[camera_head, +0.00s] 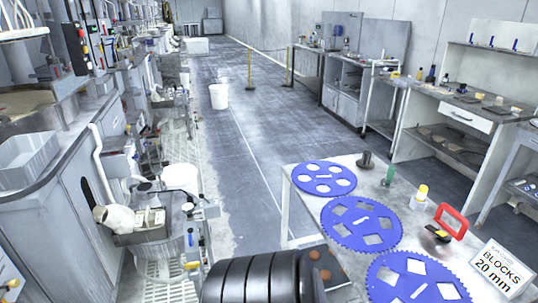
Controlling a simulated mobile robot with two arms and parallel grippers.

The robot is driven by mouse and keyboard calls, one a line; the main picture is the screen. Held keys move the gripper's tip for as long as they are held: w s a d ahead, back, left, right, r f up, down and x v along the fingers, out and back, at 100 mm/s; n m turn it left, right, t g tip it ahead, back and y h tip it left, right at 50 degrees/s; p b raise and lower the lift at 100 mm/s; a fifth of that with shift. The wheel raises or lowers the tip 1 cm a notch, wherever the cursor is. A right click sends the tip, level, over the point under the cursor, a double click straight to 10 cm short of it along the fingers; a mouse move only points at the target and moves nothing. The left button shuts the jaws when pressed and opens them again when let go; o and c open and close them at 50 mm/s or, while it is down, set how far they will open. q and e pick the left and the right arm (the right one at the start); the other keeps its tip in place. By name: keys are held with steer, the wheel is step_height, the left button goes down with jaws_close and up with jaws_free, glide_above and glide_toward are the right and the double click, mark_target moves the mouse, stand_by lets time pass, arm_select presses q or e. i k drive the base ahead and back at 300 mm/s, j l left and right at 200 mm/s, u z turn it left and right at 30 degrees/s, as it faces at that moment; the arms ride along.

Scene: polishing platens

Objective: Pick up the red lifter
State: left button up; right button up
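The red lifter (453,220) is at the right of the near table, a red loop-shaped handle standing up near the table's right edge. A small black and yellow piece (438,234) sits at its lower left; I cannot tell whether it is part of the lifter. Neither of my grippers shows in the head view, so nothing is seen touching the lifter.
The near white table (388,204) holds three blue toothed discs (360,222), a yellow-capped bottle (420,196), a green bottle (388,176), a dark cylinder (367,161) and a sign reading "BLOCKS 20 mm" (502,268). Machines line the left; the aisle (235,140) holds a white bucket (219,96).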

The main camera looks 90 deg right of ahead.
mark_target(443, 226)
steer(key=z, duration=4.1)
